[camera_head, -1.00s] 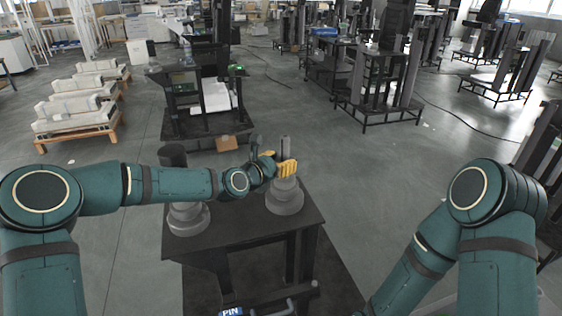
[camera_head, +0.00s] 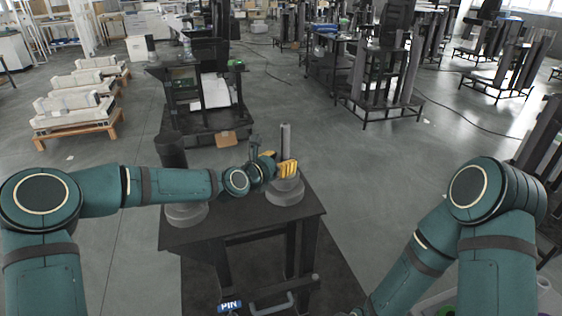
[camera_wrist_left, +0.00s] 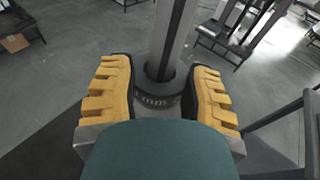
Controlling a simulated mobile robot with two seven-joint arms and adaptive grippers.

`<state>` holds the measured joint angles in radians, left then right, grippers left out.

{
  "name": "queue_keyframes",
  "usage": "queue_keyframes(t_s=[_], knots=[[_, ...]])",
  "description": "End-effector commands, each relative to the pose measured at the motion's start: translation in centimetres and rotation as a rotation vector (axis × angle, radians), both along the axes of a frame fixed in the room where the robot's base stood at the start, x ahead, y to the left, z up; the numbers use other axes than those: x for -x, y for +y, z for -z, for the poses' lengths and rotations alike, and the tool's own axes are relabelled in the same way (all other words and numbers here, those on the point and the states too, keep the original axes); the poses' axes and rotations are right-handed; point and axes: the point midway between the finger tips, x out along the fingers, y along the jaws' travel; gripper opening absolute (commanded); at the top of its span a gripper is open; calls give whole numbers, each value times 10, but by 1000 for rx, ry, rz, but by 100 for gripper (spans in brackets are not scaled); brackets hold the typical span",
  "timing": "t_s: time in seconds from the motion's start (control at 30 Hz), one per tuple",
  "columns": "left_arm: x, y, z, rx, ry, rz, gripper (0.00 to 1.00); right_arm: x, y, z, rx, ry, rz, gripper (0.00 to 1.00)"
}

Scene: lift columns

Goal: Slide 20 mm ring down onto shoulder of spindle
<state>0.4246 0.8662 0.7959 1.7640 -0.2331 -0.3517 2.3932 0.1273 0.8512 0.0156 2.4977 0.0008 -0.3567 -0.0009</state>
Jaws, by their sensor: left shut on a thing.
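The spindle is a grey upright shaft (camera_head: 286,136) rising from a wide stepped round base (camera_head: 285,194) on a dark table (camera_head: 240,232). My left gripper (camera_head: 288,168), with yellow fingers, is at the lower shaft, just above the base. In the left wrist view its two fingers (camera_wrist_left: 160,92) are shut on a dark ring (camera_wrist_left: 158,98) with pale, partly readable lettering. The ring is around the shaft (camera_wrist_left: 172,40). Whether it touches the shoulder is hidden by the fingers and wrist. My right arm shows at the right, but its gripper is out of view.
A dark cylinder (camera_head: 170,150) stands on another round base (camera_head: 187,215) at the table's left, behind my left forearm. A blue PIN label (camera_head: 230,306) and a grey handle (camera_head: 272,306) are at the table's lower front. Open floor lies right of the table.

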Motion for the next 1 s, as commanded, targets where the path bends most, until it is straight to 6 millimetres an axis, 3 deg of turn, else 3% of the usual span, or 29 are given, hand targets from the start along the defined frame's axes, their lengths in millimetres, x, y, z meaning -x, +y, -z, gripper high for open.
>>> queue_keyframes(t_s=[0.13, 0.17, 0.2, 0.67, 1.0], knots=[[0, 0, -1, 1, -1, 0, 10, 0, 0, 0, 0, 0, 0, 47], [0, 0, -1, 1, -1, 0, 60, 0, 0, 0, 0, 0, 0, 47], [0, 0, -1, 1, -1, 0, 74, 0, 0, 0, 0, 0, 0, 47], [6, 5, -1, 0, 1, 0, 76, 0, 0, 0, 0, 0, 0, 47], [51, 40, -13, 0, 0, -3, 76, 0, 0, 0, 0, 0, 0, 47]])
